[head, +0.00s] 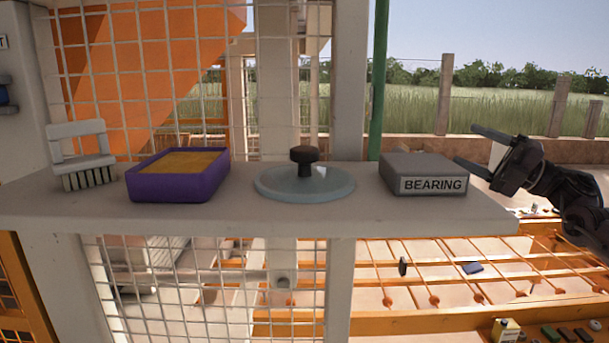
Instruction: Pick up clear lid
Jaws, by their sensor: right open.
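The clear lid (270,184) lies flat on the grey shelf. It is a round, pale bluish see-through disc with a dark knob (304,158) standing up at its middle. My right gripper (474,148) comes in from the right, beyond the bearing box and just off the shelf's right end. Its two fingers are spread apart and point left, with nothing between them. It is well to the right of the lid and not touching it. My left gripper does not show.
On the shelf (340,217), a grey box marked BEARING (425,172) stands between the lid and my right gripper. A purple tray with yellow contents (165,187) and a grey brush (82,155) are to the left. A wire mesh and post stand behind.

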